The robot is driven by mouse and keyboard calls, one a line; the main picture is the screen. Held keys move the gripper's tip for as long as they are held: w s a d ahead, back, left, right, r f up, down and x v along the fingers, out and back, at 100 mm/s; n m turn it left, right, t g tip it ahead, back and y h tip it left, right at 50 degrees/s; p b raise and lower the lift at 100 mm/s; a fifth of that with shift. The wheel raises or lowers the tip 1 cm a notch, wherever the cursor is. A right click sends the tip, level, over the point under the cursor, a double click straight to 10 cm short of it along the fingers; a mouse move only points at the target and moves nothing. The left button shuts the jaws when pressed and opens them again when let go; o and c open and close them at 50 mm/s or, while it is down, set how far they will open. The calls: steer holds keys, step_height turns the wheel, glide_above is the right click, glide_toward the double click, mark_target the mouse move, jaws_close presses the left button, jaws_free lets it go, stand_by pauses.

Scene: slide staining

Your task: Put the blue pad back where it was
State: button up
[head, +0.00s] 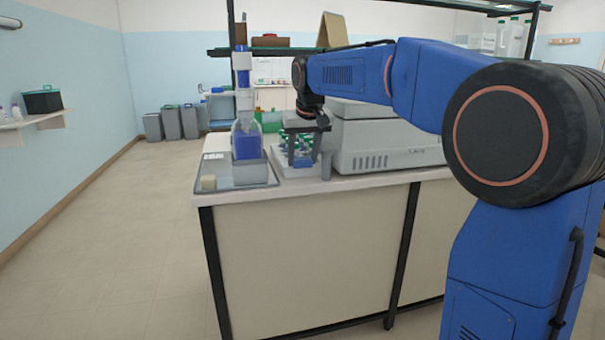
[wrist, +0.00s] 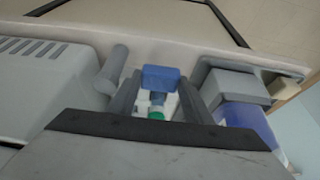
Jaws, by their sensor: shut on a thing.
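The blue pad (wrist: 160,72) shows in the wrist view as a small blue block between my fingertips. My gripper (wrist: 158,92) is shut on it, with one dark finger on each side. In the head view my gripper (head: 302,150) points down over a white tray (head: 285,172) near the bench's front edge. I cannot clearly pick out the pad there, among the fingers and vials. A green-capped vial (wrist: 156,116) shows between the fingers in the wrist view, nearer my palm in the picture.
A grey cylinder (head: 326,165) and a large grey machine (head: 385,145) are close on the right. The bench's front edge is near.

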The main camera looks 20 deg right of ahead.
mark_target(303, 165)
steer(key=shift+f, duration=2.4)
steer(key=shift+f, duration=0.1)
steer(key=o, duration=1.1)
steer(key=v, duration=1.2)
steer(key=shift+s, duration=0.1)
